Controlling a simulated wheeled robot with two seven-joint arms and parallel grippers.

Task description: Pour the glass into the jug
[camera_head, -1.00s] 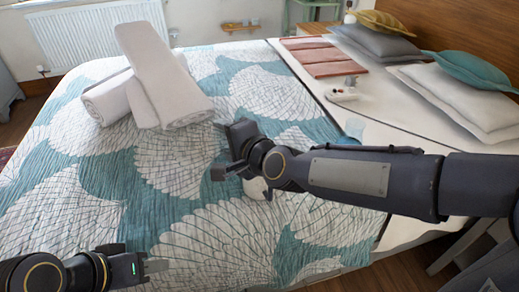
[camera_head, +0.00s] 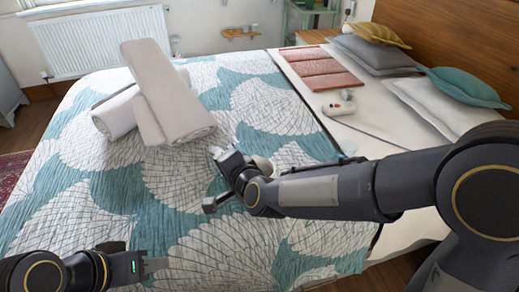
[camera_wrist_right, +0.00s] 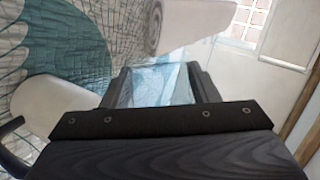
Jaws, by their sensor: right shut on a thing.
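My right gripper (camera_head: 217,180) reaches in from the right over the bed, its fingers pointing left. In the right wrist view it (camera_wrist_right: 155,88) is shut on a clear glass (camera_wrist_right: 156,84), with the blue pattern showing through. In the head view I cannot make out the glass or its tilt. The white jug (camera_head: 262,164) stands on the bed, mostly hidden behind my right wrist. A smooth white form at the left of the wrist view (camera_wrist_right: 65,103) appears to be the jug, apart from the glass. My left gripper (camera_head: 150,265) is low at the left, away from both; its jaw opening is unclear.
Rolled white towels (camera_head: 165,95) lie on the patterned bedspread (camera_head: 265,100) beyond my right gripper. The near left bedspread is clear.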

